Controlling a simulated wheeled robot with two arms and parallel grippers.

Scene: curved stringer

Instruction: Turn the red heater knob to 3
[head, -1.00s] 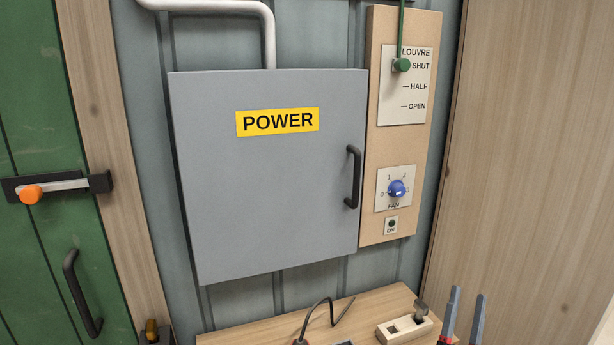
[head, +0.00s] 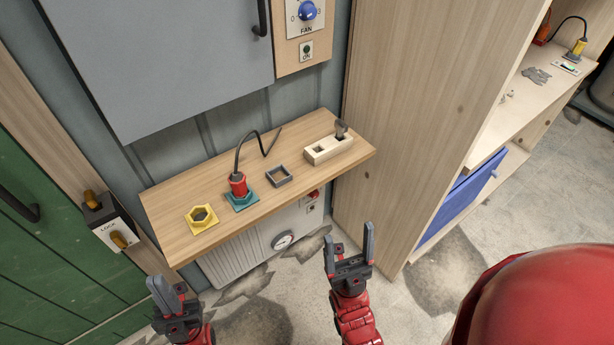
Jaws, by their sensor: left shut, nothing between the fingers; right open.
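A white heater (head: 232,264) stands low against the wall under the wooden shelf, with a round dial gauge (head: 282,240) on its front. The small red knob (head: 313,194) shows at the heater's upper right, just below the shelf edge; its setting is too small to read. My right gripper (head: 350,240) is open and empty, in front of the heater and to the right of and below the knob in the picture. My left gripper (head: 168,290) is shut and empty at the lower left, apart from the heater.
The wooden shelf (head: 160,205) juts out above the heater, holding a yellow hex socket (head: 202,217), a red plug (head: 238,185) in a teal base and a light block (head: 328,149). A wooden partition (head: 405,120) stands close on the right. Floor in front is open.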

